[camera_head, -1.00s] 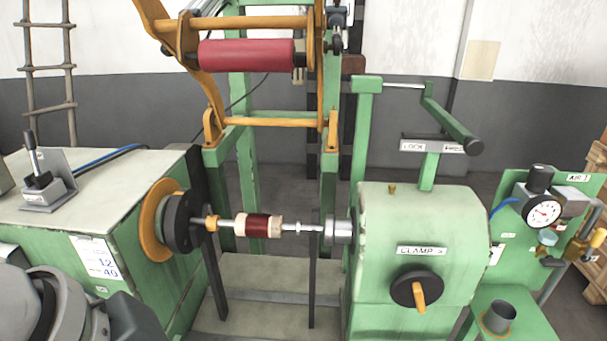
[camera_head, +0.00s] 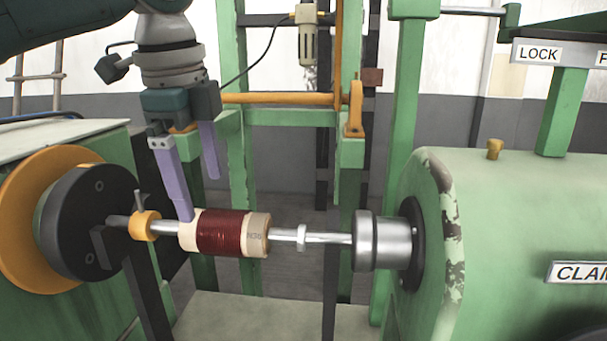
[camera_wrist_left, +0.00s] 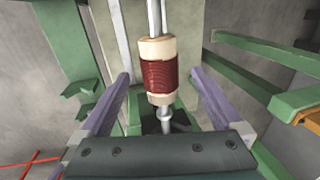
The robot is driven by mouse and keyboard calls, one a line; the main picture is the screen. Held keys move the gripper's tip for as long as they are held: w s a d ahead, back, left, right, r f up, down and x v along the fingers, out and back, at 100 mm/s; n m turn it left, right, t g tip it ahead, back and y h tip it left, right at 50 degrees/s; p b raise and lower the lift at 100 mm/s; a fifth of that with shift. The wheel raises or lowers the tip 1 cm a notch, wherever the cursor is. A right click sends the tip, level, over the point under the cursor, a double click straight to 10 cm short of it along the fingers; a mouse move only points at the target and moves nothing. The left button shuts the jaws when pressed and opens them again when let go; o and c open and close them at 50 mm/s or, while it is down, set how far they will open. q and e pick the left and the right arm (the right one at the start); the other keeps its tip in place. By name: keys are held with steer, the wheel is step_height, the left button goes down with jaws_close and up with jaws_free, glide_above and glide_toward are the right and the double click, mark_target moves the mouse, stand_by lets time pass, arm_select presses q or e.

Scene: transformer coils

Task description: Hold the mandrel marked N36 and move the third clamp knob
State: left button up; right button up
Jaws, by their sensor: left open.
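The mandrel (camera_head: 190,236), cream with a dark red winding (camera_head: 226,233), sits on a horizontal steel shaft. Small dark marking shows on its right end, too small to read surely. My left gripper (camera_head: 199,194) comes from above with two purple fingers, open. One fingertip is at the mandrel's left end, the other is behind and higher; contact is unclear. In the left wrist view the mandrel (camera_wrist_left: 158,72) lies between the spread fingers. The clamp label (camera_head: 580,272) is cut off at the right edge; only a dark sliver of the knob (camera_head: 592,334) shows below. My right gripper is not in view.
A black faceplate (camera_head: 88,222) with an orange disc stands left of the shaft. An orange collar (camera_head: 145,226) is on the shaft. A steel chuck (camera_head: 383,240) and green housing (camera_head: 510,220) stand at right. An orange bar (camera_head: 280,98) runs behind.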

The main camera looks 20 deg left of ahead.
mark_target(207, 214)
arm_select(q)
steer(key=f, duration=0.4)
steer(key=w+f, duration=0.1)
steer(key=f, duration=0.2)
steer(key=shift+a+f, duration=0.1)
steer(key=shift+w+f, duration=0.2)
steer(key=shift+f, duration=0.4)
